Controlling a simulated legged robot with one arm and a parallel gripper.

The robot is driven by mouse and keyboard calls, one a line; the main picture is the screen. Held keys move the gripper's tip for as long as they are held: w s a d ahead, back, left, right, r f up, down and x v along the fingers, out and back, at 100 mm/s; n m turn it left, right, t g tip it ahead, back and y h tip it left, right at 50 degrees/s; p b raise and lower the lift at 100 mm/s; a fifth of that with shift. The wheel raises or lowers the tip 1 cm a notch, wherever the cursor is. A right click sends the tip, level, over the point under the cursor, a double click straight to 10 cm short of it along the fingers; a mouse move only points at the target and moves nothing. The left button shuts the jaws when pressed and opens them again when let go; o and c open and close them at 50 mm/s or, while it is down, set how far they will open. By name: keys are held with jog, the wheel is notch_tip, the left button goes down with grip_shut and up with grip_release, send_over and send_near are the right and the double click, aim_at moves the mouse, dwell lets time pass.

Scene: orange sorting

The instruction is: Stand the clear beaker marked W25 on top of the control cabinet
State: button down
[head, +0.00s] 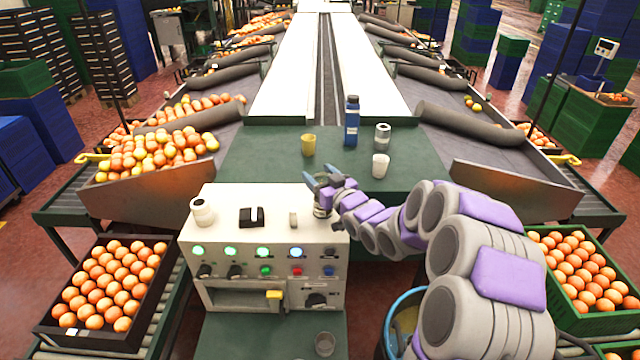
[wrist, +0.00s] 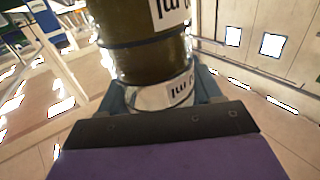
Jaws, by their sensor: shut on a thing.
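The pale control cabinet (head: 262,226) stands in front of me, with lit buttons on its face. My gripper (head: 322,190) is shut on a beaker (head: 322,209) at the right end of the cabinet's top. I cannot tell whether the beaker touches the top. In the wrist view, the beaker (wrist: 145,60) fills the space between my fingers (wrist: 165,92). It looks dark olive above and clear at its lower part. White labels with dark characters show, but they are cut off and I cannot read W25 in full.
A white jar (head: 202,211), a black box (head: 252,217) and a small pale item (head: 293,219) stand on the cabinet. Behind it are a yellow cup (head: 308,145), a blue bottle (head: 352,122), a grey jar (head: 382,136) and a white cup (head: 380,166). A greyish cup (head: 325,343) stands below.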

notch_tip(320, 180, down, 3)
jog(key=shift+d+r+b, duration=0.15)
jog(key=shift+b, duration=0.35)
jog(key=shift+r, duration=0.15)
jog(key=shift+c, duration=1)
grip_release()
jog(key=shift+s+d, duration=0.25)
jog(key=shift+s, duration=0.1)
jog(key=p+v, duration=0.2)
jog(key=v, duration=0.9)
